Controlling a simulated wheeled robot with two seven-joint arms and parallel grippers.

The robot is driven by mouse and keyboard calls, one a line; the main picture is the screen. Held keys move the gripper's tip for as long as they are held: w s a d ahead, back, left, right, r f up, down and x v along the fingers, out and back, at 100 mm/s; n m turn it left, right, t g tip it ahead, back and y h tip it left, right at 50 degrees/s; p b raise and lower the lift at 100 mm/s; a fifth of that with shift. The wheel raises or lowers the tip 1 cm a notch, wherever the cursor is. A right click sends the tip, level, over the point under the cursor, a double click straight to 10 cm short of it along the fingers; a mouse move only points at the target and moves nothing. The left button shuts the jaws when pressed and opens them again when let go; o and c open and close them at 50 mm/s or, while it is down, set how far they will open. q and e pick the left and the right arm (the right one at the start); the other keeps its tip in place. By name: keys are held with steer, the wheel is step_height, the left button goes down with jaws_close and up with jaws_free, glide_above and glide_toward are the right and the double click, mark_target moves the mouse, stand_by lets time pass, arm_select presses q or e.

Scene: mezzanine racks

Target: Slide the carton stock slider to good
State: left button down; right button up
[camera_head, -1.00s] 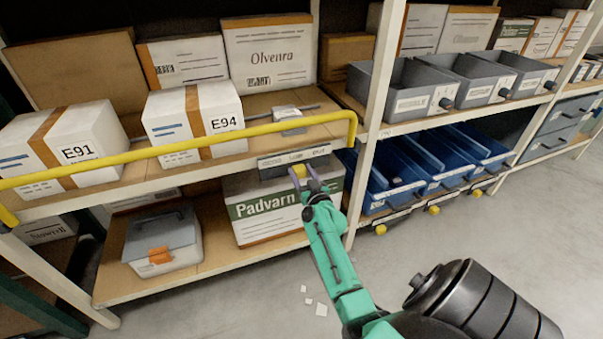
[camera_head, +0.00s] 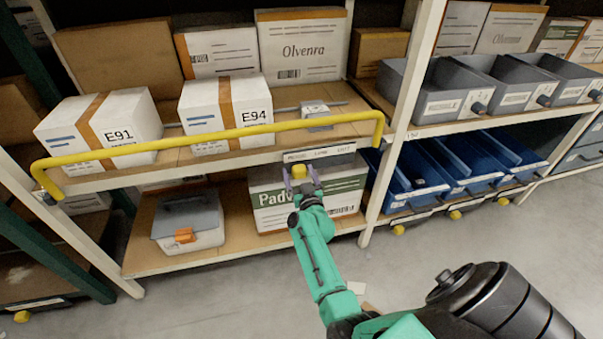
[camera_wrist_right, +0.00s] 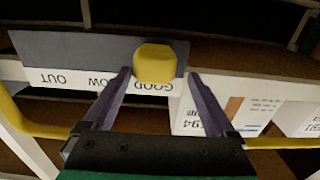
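The stock slider is a grey plate with a white label strip (camera_head: 335,152) on the front of the middle shelf. It reads GOOD, LOW, OUT from left to right in the head view; the strip is upside down in the wrist view (camera_wrist_right: 60,78). Its yellow knob (camera_head: 299,172) is at the GOOD end, and it stands over the word GOOD in the wrist view (camera_wrist_right: 155,62). My right gripper (camera_head: 301,184) is open, with its fingers on either side of the knob (camera_wrist_right: 159,76). One finger is close to the knob; contact is unclear. My left gripper is out of view.
A yellow rail (camera_head: 215,137) runs along the shelf front above the slider. Cartons E91 (camera_head: 95,125) and E94 (camera_head: 215,108) stand behind it. A Padvarn carton (camera_head: 275,220) and a grey toolbox (camera_head: 187,215) are below. Blue bins (camera_head: 410,180) are to the right.

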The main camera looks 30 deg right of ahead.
steer(key=shift+d, duration=0.1)
steer(key=shift+s+p, duration=0.3)
steer(key=p+v, duration=0.6)
steer(key=v, duration=0.8)
